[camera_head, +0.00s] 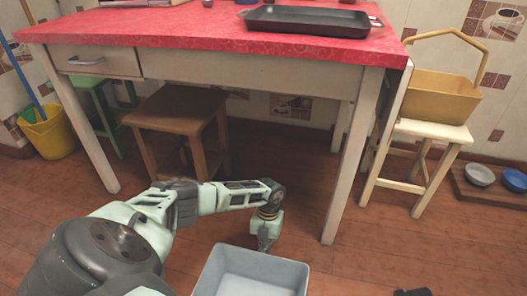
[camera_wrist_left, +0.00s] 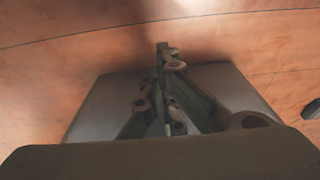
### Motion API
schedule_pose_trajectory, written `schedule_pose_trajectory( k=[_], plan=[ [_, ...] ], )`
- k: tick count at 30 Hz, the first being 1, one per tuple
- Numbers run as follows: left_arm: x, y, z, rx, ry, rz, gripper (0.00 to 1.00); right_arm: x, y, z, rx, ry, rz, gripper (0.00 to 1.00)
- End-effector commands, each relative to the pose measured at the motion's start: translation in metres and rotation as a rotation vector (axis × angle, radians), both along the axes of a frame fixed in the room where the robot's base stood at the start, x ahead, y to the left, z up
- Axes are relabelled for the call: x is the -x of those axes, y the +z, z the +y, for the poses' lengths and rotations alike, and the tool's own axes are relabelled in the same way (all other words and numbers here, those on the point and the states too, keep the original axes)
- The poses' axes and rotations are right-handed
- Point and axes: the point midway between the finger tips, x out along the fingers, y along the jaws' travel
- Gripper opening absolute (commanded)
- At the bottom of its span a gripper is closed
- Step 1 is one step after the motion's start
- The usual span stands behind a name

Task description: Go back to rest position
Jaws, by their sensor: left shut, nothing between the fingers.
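My left arm comes in from the left in the head view. Its left gripper (camera_head: 265,246) points down at the far edge of a grey-blue bin (camera_head: 252,262), in front of the table. In the left wrist view the fingers of my left gripper (camera_wrist_left: 166,50) are closed together with nothing between them. A grey surface (camera_wrist_left: 100,105), which looks like the bin, lies behind them there. I cannot tell whether the gripper touches the bin. My right gripper is not clearly seen in either view.
The table (camera_head: 240,73) with a red cloth bears a black tray (camera_head: 305,22). A brown stool (camera_head: 175,110) stands under it. A cream stool (camera_head: 430,130) with a yellow basket (camera_head: 440,95) stands right. A small dark shape (camera_head: 412,292) at the bottom edge is unclear. Floor is open right of the bin.

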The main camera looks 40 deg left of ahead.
Motion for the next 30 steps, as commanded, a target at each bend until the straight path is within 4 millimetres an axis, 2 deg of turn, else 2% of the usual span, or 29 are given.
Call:
schedule_pose_trajectory(
  k=[3, 9, 15, 25, 30],
  plan=[
    [-0.008, 0.027, 0.005, -0.001, 0.001, -0.005, 0.00, 0.000, 0.000, 0.000, 0.000, 0.000, 0.000, 0.40],
    [-0.018, 0.064, 0.010, -0.001, 0.001, -0.003, 0.00, 0.000, 0.000, 0.000, 0.000, 0.000, 0.000, 0.40],
    [-0.022, 0.084, 0.012, 0.001, 0.000, 0.000, 0.00, 0.000, 0.000, 0.000, 0.000, 0.000, 0.000, 0.40],
    [-0.023, 0.093, 0.013, 0.001, 0.001, 0.001, 0.00, -0.003, 0.001, 0.000, 0.000, 0.000, 0.014, 0.40],
    [-0.023, 0.124, 0.013, 0.001, 0.001, 0.000, 0.00, -0.018, -0.003, -0.002, -0.004, 0.004, 0.096, 0.40]
  ],
)
